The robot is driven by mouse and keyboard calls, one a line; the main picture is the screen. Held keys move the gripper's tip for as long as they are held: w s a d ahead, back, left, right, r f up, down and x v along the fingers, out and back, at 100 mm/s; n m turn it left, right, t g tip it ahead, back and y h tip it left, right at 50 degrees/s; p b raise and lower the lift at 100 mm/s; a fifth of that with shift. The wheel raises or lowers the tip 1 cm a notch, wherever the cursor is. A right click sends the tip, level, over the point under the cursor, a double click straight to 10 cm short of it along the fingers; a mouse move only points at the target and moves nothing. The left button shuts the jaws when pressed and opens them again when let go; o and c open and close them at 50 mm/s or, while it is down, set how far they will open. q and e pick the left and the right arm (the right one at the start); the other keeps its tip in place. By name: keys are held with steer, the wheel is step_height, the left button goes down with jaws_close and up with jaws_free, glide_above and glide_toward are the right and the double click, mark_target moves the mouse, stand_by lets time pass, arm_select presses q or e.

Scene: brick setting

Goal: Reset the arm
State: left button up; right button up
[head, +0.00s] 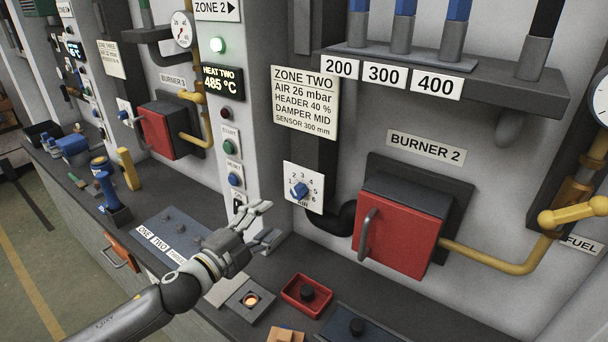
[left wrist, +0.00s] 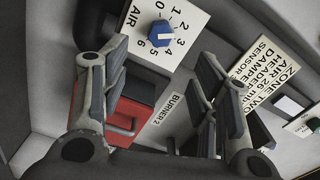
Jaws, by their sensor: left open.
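My left arm comes in from the lower left in the head view. Its gripper (head: 265,226) is open and empty, held above the bench ledge in front of the Zone 2 panel. The blue air dial (head: 300,190) on its white numbered plate is beyond and above the fingertips, apart from them in the head view. In the left wrist view the open fingers (left wrist: 160,85) frame the blue dial (left wrist: 162,32) and the red Burner 2 box (left wrist: 128,112). My right gripper is in neither view.
The red burner box (head: 403,228) with its handle projects from the wall at right, with a yellow pipe (head: 490,258). On the ledge below are a lit orange button (head: 251,300), a red tray (head: 306,295) with a black knob, and a switch panel (head: 170,232).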

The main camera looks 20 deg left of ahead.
arm_select(q)
steer(key=s+d+f+n+g+y, duration=0.1)
steer(key=s+f+n+g+y, duration=0.1)
steer(key=s+f+n+g, duration=0.65)
steer(key=s+d+f+n+g+y, duration=0.1)
steer(key=s+f+n+y, duration=0.3)
steer(key=s, duration=0.9)
steer(key=s+d+f+n+g, duration=0.1)
steer(key=s+f+n+g, duration=0.35)
steer(key=s+f, duration=0.45)
step_height(320, 180, down, 28)
steer(key=s+b, duration=0.2)
steer(key=b, duration=0.1)
steer(key=s+a+f+g+b, duration=0.2)
steer(key=s+f+b, duration=0.1)
steer(key=s+f, duration=1.4)
step_height(320, 180, down, 3)
steer(key=shift+a+r+m, duration=0.2)
steer(key=shift+a+m, duration=0.1)
steer(key=shift+a, duration=0.05)
